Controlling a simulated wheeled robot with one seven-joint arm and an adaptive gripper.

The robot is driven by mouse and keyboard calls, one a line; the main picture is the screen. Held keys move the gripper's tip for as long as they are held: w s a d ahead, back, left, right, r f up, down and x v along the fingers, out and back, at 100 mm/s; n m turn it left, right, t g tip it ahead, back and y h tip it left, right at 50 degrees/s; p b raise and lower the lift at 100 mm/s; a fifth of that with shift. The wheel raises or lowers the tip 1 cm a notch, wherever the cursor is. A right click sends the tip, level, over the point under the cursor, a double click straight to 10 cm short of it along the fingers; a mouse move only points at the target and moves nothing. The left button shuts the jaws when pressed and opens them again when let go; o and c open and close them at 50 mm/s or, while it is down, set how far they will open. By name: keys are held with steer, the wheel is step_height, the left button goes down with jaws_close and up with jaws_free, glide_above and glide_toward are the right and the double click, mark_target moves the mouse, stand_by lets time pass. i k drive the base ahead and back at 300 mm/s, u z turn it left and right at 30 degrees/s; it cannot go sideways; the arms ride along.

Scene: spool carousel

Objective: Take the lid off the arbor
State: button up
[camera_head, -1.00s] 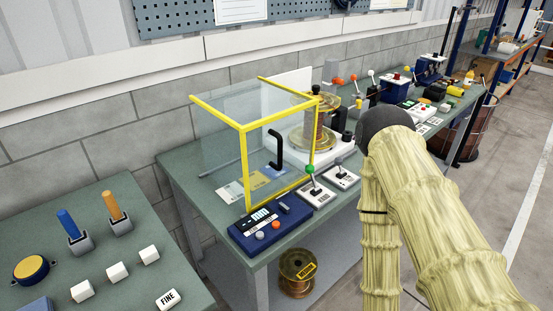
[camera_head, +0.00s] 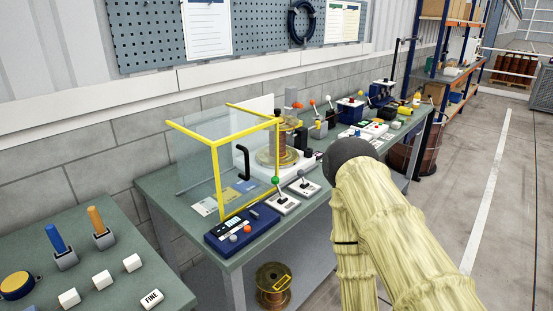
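A copper-coloured spool (camera_head: 284,146) stands upright on a white-based unit on the green bench. It sits behind a clear guard with a yellow frame (camera_head: 218,178) and a black handle (camera_head: 243,162). The guard's edge partly overlaps the spool. The arbor is hidden within or behind the spool, and I cannot make out a separate lid. My arm, in a pale yellow sleeve with a dark rounded joint, reaches in from the lower right, to the right of the spool. My gripper is not in view.
A blue box with a display (camera_head: 240,231) and small lever boxes (camera_head: 283,203) line the bench's front edge. A separate green table (camera_head: 88,268) stands at the left. The floor on the right is clear.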

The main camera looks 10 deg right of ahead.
mark_target(278, 112)
steer(key=z, duration=0.45)
steer(key=i, duration=0.95)
steer(key=u, duration=0.2)
